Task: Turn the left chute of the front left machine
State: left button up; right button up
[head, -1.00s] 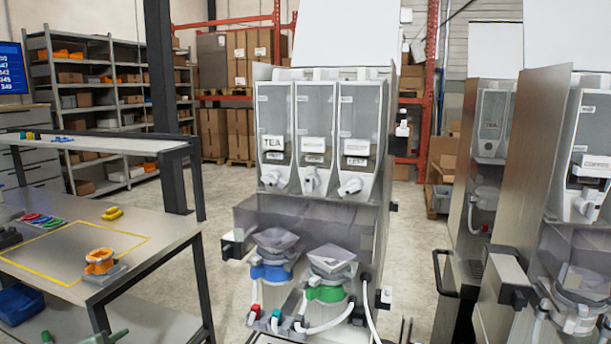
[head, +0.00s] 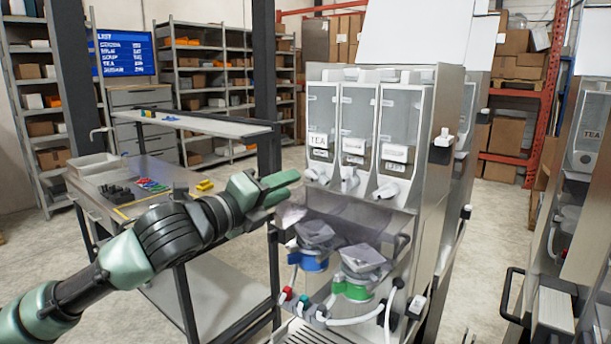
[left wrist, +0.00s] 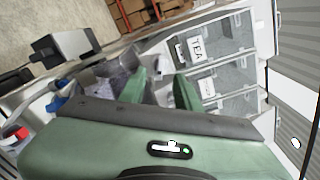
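The front left machine (head: 440,190) has three clear canisters in a row, each with a white chute below. The left chute (head: 316,176) is under the canister labelled TEA (head: 321,115). The middle chute (head: 350,181) and right chute (head: 386,191) are to its right. My left gripper (head: 291,185) is just left of the left chute, its fingers pointing at it and apart from each other. In the left wrist view the open fingers (left wrist: 162,88) point toward the machine front, with the TEA canister (left wrist: 205,50) to their right. Nothing is seen held. My right gripper is out of view.
Below the chutes are a blue-ringed bowl (head: 313,262) and a green-ringed bowl (head: 352,290), with hoses. A workbench (head: 210,210) with a raised shelf (head: 190,121) stands left, behind my arm. Another machine (head: 570,215) is at the right, with floor between.

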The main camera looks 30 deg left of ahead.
aim_at(309, 176)
pick_arm(q)
jog(key=w, duration=0.1)
jog(key=w+p, duration=0.2)
jog(key=shift+w+d+r, duration=0.15)
jog(key=shift+d+r, duration=0.05)
jog(key=shift+r, duration=0.05)
jog(key=shift+w+p, duration=0.65)
jog(key=shift+w, duration=0.15)
jog(key=shift+w+d+f, duration=0.15)
jog(key=shift+w+f, duration=0.1)
jog(key=shift+w, duration=0.4)
grip_shut()
